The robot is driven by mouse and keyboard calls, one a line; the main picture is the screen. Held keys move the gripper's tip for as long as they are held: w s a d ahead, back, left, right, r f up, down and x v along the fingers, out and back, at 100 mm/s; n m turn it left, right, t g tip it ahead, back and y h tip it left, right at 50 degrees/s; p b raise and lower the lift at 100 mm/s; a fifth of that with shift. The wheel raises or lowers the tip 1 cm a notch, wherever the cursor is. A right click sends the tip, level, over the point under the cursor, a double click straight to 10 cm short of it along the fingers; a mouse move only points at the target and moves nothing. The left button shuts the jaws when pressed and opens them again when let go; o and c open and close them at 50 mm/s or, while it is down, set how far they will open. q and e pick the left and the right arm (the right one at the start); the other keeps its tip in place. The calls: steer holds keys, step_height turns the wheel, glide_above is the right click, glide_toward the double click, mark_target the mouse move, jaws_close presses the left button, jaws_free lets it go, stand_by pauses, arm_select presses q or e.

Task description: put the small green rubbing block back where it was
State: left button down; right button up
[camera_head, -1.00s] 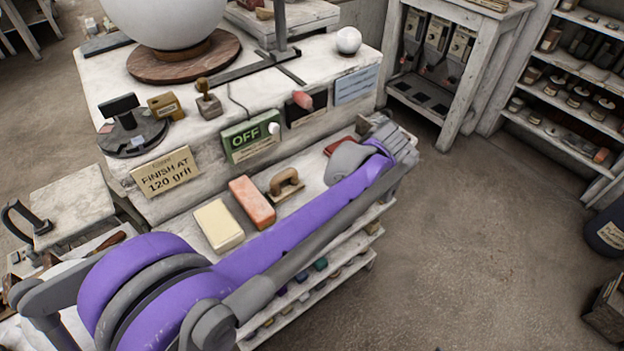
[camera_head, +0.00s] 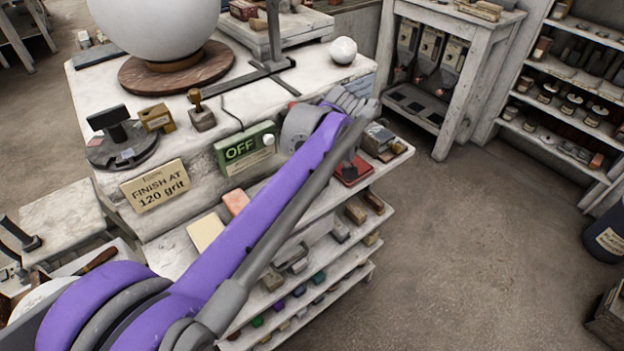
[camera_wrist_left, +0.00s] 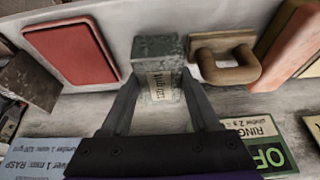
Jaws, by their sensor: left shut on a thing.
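The small green rubbing block (camera_wrist_left: 160,62) is grey-green and speckled, with a pale label on its near face. It sits between the two fingers of my left gripper (camera_wrist_left: 160,88), which is shut on it. In the wrist view it is between a red pad on the left and a wooden-handled tool on the right, over the pale shelf. I cannot tell whether it touches the shelf. In the head view my left arm reaches over the shelf in front of the workbench, and I cannot make out the block there. My right gripper is not in view.
The red pad (camera_wrist_left: 72,50), wooden-handled tool (camera_wrist_left: 225,62) and orange block (camera_wrist_left: 293,42) lie near the held block. A cream block (camera_head: 206,232) lies further left. A green OFF box (camera_head: 246,147) stands on the bench side. Lower shelves hold several small blocks.

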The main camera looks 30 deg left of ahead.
arm_select(q)
steer(key=shift+f, duration=1.65)
steer(key=shift+f, duration=0.1)
steer(key=shift+c, duration=2)
jaws_free()
steer(key=p+v, duration=0.1)
steer(key=v, duration=1.1)
steer(key=s+d+f+m+t+h, duration=0.1)
steer(key=s+d+f+m+h, duration=0.1)
steer(key=s+f+m, duration=0.4)
steer(key=s+d+f+m+t+h, duration=0.2)
steer(key=s+d+f+m, duration=0.2)
steer(key=s+f, duration=1)
steer(key=s+m, duration=0.1)
steer(key=m, duration=0.2)
steer(key=shift+f+m, duration=0.25)
steer(key=shift+m, duration=0.05)
